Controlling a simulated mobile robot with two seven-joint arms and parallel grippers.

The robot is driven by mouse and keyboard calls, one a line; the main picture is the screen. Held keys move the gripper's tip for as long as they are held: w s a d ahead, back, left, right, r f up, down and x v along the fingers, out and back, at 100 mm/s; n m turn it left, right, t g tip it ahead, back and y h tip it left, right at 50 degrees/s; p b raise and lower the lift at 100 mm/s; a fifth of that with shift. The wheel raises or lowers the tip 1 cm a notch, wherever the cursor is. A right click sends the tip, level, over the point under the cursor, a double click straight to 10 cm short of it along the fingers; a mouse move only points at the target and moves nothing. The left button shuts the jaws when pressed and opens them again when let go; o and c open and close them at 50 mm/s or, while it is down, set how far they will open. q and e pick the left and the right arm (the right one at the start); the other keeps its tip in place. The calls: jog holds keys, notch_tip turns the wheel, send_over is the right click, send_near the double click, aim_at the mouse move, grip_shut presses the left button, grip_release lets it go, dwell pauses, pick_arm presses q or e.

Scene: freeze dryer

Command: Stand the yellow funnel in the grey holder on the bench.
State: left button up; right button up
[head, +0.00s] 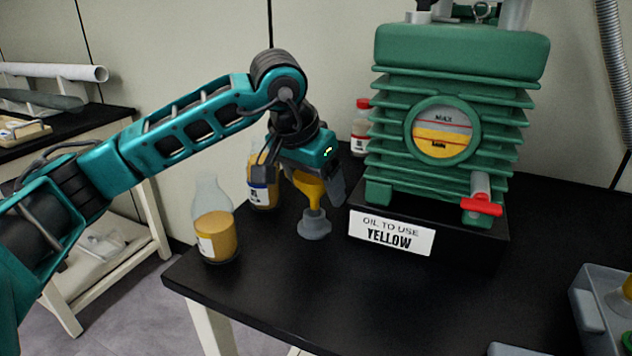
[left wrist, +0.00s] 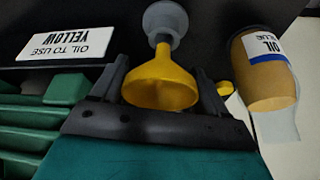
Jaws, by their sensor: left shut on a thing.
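The yellow funnel (head: 311,190) is upright, with its wide cone up and its stem down at the grey holder (head: 314,228) on the black bench. My left gripper (head: 302,182) is shut on the funnel's cone, one finger on each side. In the left wrist view the funnel (left wrist: 160,82) sits between the two fingers, and its stem meets the middle of the round holder (left wrist: 166,22). The stem's lower end is hidden in the holder; I cannot tell how deep it sits. My right gripper is not in view.
The green pump (head: 450,110) stands right of the funnel, with a sign (head: 391,232) reading "OIL TO USE YELLOW". A flask of amber liquid (head: 215,236) and a labelled oil bottle (head: 263,195) stand left. A grey tray (head: 598,305) is at far right.

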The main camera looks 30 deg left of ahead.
aim_at(317, 201)
pick_arm(q)
jog(key=shift+f, duration=0.1)
jog(key=shift+f+b, duration=0.6)
jog(key=shift+f, duration=0.15)
jog(key=shift+f+b, duration=0.6)
jog(key=shift+f, duration=0.2)
dwell(1.6)
jog(key=o, duration=1)
jog(key=shift+s+d, duration=0.1)
jog(key=shift+d, duration=0.1)
